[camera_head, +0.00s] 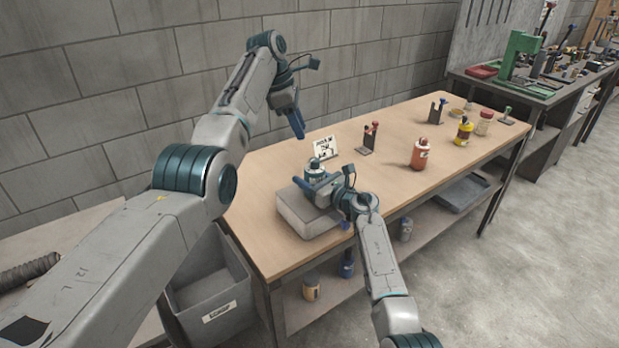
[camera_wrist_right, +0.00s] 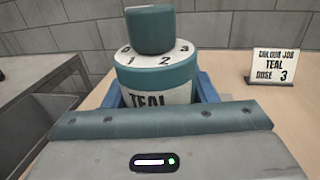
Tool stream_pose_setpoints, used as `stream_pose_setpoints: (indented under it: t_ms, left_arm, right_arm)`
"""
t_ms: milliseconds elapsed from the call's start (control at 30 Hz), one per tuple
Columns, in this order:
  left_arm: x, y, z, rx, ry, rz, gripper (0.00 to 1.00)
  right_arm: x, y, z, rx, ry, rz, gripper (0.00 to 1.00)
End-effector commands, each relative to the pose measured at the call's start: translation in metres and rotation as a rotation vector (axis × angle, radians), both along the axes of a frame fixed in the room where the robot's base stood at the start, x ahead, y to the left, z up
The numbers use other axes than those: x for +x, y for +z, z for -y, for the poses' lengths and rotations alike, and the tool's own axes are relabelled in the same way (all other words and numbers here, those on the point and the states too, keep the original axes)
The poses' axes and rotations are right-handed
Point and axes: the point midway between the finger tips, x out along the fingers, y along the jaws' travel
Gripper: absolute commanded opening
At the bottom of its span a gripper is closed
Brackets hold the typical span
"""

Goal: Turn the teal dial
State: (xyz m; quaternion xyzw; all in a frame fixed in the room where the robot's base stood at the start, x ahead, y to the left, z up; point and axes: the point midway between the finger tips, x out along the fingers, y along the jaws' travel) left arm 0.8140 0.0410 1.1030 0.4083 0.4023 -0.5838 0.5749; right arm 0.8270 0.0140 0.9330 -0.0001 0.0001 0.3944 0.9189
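The teal dial (camera_wrist_right: 151,30) is the round teal cap on top of a teal canister (camera_wrist_right: 155,80) labelled TEAL, with the numbers 0 to 3 on a white ring below the cap. The canister also shows in the head view (camera_head: 315,170), upright. My right gripper (camera_wrist_right: 160,95) is low at the canister, with a blue finger on each side of its body below the dial. Whether both fingers press on the body is not clear. My left gripper (camera_head: 297,124) hangs above the table, up behind the canister and apart from it; its finger gap cannot be made out.
A card (camera_wrist_right: 275,66) reads COLOUR JOB TEAL DOSE 3. A grey block (camera_head: 303,216) sits at the table's near left end. An orange bottle (camera_head: 419,154), a yellow bottle (camera_head: 463,132) and small stands are to the right. A grey bin (camera_head: 212,300) is below the table's left end.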

Motion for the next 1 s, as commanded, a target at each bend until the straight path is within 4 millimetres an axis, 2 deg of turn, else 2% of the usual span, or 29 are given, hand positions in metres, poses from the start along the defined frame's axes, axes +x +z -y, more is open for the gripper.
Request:
stream_pose_setpoints:
  t_ms: [33, 100, 133, 200, 367, 700, 867, 1000]
  left_arm:
    - [0.000, 0.000, 0.000, 0.000, 0.000, 0.000, 0.36]
    - [0.000, 0.000, 0.000, 0.000, 0.000, 0.000, 0.36]
    - [0.000, 0.000, 0.000, 0.000, 0.000, 0.000, 0.36]
    - [0.000, -0.001, 0.000, -0.002, 0.001, 0.001, 0.47]
    - [0.006, -0.015, -0.001, -0.058, 0.025, 0.026, 0.47]
    - [0.026, -0.078, -0.016, -0.429, 0.218, 0.205, 0.47]
    - [0.018, -0.097, -0.027, -0.619, 0.318, 0.282, 0.47]
    - [-0.001, -0.109, -0.034, -0.791, 0.396, 0.328, 0.47]
  right_arm:
    - [0.000, 0.000, 0.000, 0.000, 0.000, 0.000, 0.42]
    - [0.000, 0.000, 0.000, 0.000, 0.000, 0.000, 0.28]
    - [0.000, 0.000, 0.000, 0.000, 0.000, 0.000, 0.25]
    - [0.000, 0.000, 0.000, 0.000, 0.000, 0.000, 0.25]
    - [0.000, 0.000, 0.000, 0.000, 0.000, 0.000, 0.25]
    - [0.000, 0.000, 0.000, 0.000, 0.000, 0.000, 0.25]
    - [0.000, 0.000, 0.000, 0.000, 0.000, 0.000, 0.25]
    - [0.000, 0.000, 0.000, 0.001, 0.000, -0.001, 0.25]
